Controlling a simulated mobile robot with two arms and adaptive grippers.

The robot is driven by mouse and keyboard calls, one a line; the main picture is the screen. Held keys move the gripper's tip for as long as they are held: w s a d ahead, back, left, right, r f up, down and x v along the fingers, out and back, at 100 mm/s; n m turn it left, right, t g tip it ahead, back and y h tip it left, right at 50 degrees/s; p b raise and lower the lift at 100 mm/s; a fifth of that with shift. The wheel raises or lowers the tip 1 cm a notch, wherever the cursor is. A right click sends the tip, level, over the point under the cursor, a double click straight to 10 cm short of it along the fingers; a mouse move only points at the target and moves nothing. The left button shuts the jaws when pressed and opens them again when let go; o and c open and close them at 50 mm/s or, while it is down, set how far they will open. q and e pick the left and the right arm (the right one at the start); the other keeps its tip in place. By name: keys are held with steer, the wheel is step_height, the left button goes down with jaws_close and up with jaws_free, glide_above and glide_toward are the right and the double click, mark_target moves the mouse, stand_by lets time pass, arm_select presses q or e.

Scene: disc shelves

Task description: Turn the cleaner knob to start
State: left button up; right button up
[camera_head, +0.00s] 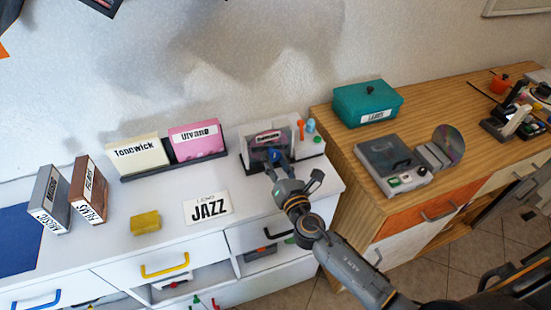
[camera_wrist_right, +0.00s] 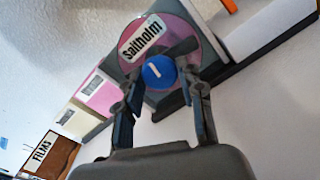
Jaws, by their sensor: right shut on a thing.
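The disc cleaner (camera_head: 256,155) stands upright at the right end of the white cabinet, a dark unit with a pink disc in it. In the right wrist view the disc (camera_wrist_right: 150,38) bears a label reading "Saltholm". The round blue knob (camera_wrist_right: 158,72) with a white mark is on the cleaner's front, below the label. My right gripper (camera_wrist_right: 163,84) has its fingers on both sides of the knob and is shut on it. In the head view the gripper (camera_head: 279,166) hides part of the cleaner's front. My left gripper is not in view.
A rack (camera_head: 173,167) with cream and pink sleeves stands left of the cleaner. A JAZZ card (camera_head: 208,207), a yellow block (camera_head: 145,222) and two upright boxes lie or stand farther left. A wooden cabinet (camera_head: 345,125) at right bears a teal box (camera_head: 367,104) and a grey device (camera_head: 391,165).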

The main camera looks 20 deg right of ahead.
steer(key=shift+f+n+p, duration=0.1)
steer(key=shift+n+p, duration=0.25)
steer(key=shift+n, duration=0.75)
steer(key=o, duration=1.2)
steer(key=shift+s, duration=0.1)
steer(key=s, duration=1.2)
steer(key=shift+d, duration=0.25)
steer(key=shift+w, duration=0.1)
